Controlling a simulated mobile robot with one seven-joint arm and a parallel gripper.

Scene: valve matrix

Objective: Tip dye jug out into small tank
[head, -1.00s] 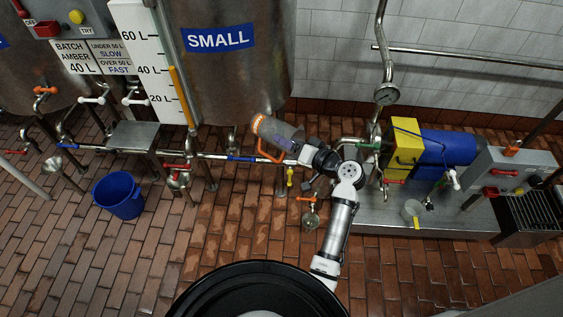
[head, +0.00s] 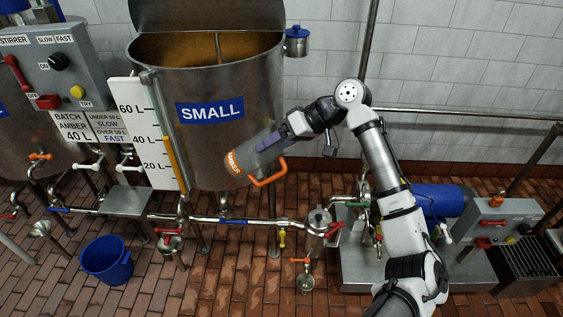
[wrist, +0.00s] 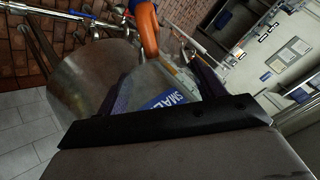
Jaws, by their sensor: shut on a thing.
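The dye jug (head: 258,148) is grey with an orange AMBER band and an orange handle (head: 268,176). It is tilted in front of the small tank's wall, below the rim, its orange-banded end pointing down-left. My gripper (head: 286,135) is shut on the jug; in the wrist view the handle (wrist: 147,28) shows beyond the fingers. The small tank (head: 165,100) is a steel cylinder with a blue SMALL sign. Its top is open, with the lid (head: 205,14) raised behind and an amber-brown inside showing. Whether the jug touches the tank is unclear.
A level board (head: 150,125) stands at the tank's left, with a control box (head: 55,62) beyond. Pipes and valves run below. A blue bucket (head: 107,262) stands on the floor.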

